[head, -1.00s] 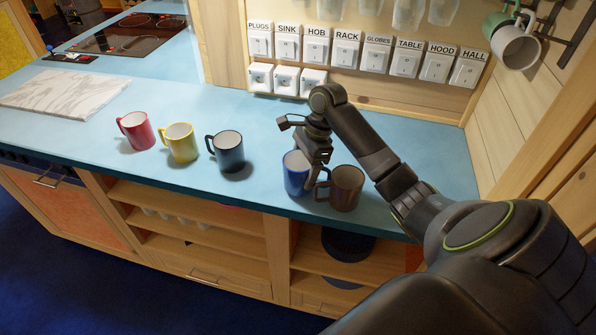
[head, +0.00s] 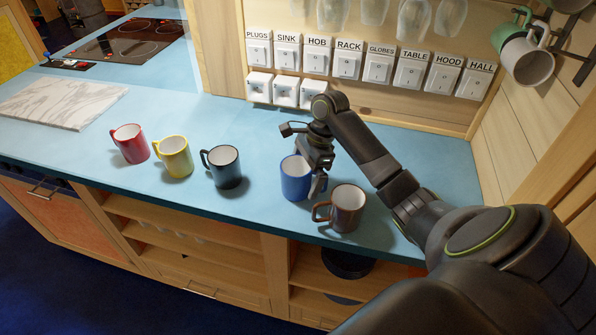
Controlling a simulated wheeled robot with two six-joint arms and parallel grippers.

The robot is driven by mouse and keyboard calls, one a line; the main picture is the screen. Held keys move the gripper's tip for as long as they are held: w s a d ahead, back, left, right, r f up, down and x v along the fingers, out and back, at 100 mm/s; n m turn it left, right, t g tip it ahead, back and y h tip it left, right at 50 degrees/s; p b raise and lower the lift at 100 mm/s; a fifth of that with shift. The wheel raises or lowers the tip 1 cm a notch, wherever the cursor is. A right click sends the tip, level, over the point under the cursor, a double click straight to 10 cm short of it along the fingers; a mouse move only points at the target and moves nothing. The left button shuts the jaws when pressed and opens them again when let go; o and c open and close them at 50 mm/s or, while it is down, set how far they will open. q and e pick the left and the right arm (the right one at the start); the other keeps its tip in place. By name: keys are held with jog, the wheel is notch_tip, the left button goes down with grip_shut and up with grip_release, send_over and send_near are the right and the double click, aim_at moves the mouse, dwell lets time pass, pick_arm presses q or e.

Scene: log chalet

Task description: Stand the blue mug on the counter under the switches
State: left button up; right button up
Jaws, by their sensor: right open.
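The blue mug (head: 295,182) stands upright on the blue counter (head: 262,133), near its front edge and below the switch rows. My right gripper (head: 319,176) is open and down at the mug's right side, with its fingers close to the rim and handle area. The gripper covers part of that side, so I cannot tell whether a finger touches the mug. The labelled switches (head: 379,68) are on the wall behind. My left gripper is not in view.
A brown mug (head: 347,210) stands close to the right of the blue one, near the edge. Black (head: 226,170), yellow (head: 176,160) and red (head: 131,146) mugs stand to the left. Counter behind the mugs is clear. Glasses and mugs hang above.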

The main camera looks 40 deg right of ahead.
jog(key=v, duration=0.6)
jog(key=shift+w+r, duration=0.3)
jog(key=p+v, duration=0.7)
jog(key=v, duration=0.3)
jog(key=shift+w+d+r, duration=0.2)
jog(key=shift+d+r, duration=0.05)
jog(key=shift+r, duration=0.05)
jog(key=shift+a, duration=0.1)
